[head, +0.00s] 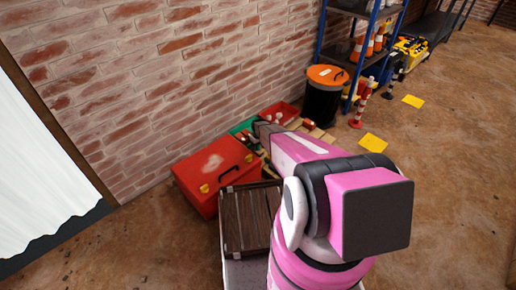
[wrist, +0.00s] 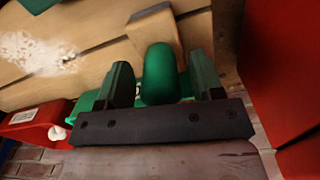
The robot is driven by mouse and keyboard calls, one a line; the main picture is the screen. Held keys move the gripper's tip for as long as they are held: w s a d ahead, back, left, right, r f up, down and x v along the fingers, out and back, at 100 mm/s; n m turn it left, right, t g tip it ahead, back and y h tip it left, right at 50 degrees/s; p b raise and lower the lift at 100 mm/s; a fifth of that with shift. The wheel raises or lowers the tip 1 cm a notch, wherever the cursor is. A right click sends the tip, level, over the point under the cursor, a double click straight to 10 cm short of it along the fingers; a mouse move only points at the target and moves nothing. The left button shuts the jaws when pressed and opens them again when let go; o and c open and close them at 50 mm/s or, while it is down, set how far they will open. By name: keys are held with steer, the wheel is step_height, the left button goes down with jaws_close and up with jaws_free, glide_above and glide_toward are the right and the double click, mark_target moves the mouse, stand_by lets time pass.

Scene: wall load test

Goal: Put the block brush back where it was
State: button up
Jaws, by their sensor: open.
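In the wrist view my gripper (wrist: 161,78) is open. Its two fingers stand either side of a rounded green piece (wrist: 160,72), with a gap showing on the left; contact on the right is hard to tell. A tan block-like piece (wrist: 153,24) lies just beyond it on a plank surface. I cannot tell for sure which of these belongs to the block brush. In the head view my pink arm reaches toward the boxes by the wall, and its dark end (head: 265,132) is partly visible there. The brush cannot be made out in that view.
A red toolbox (head: 213,172) stands left of my arm, with a dark slatted crate (head: 247,222) in front. A red tray (head: 281,112) and an orange-lidded black bin (head: 322,98) are behind, near the brick wall. Open floor lies to the right.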

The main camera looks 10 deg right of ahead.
step_height(320, 180, up, 11)
steer(key=shift+f, duration=0.1)
steer(key=s+r+m, duration=0.5)
steer(key=s+r, duration=2.6)
steer(key=s, duration=0.3)
steer(key=shift+s+d, duration=0.1)
